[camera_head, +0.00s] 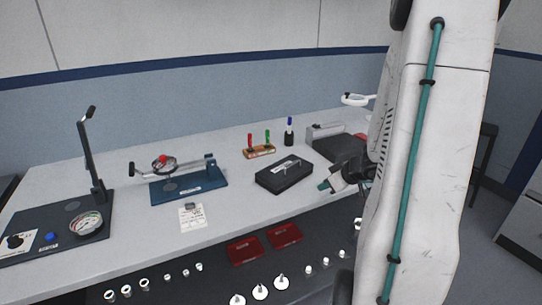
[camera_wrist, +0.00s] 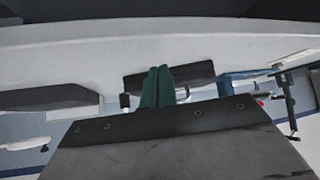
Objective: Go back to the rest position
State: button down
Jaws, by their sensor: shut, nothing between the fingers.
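My gripper (camera_head: 326,186) is in the air over the front part of the light table (camera_head: 232,214), right of the black case (camera_head: 284,174). Its teal fingers (camera_wrist: 158,87) also show in the wrist view, pressed together with nothing between them. The wrist view appears upside down, with the table as a pale band across it. My white arm with a teal cable fills the right of the head view and hides part of the table's right end.
A blue fixture (camera_head: 190,186) and a black stand with a gauge (camera_head: 84,224) are at left. A grey device (camera_head: 336,142) and pen holder (camera_head: 289,139) stand behind. Red trays (camera_head: 244,251) and several metal parts (camera_head: 260,292) lie on a dark lower surface in front.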

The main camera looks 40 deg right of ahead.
jog(key=s+a+r+m+g+y, duration=0.3)
jog(key=a+r, duration=0.1)
jog(key=a, duration=0.6)
jog(key=s+a+r+m+g+y, duration=0.25)
jog(key=a+r, duration=0.25)
jog(key=a, duration=0.5)
jog(key=s+a+r+n+g+h, duration=0.1)
jog(key=s+a+r+n+h, duration=0.3)
jog(key=s+a+r, duration=0.6)
jog(key=shift+s+a+g+h, duration=0.4)
jog(key=shift+a+h, duration=0.5)
jog(key=shift+h, duration=0.25)
jog(key=shift+r, duration=0.1)
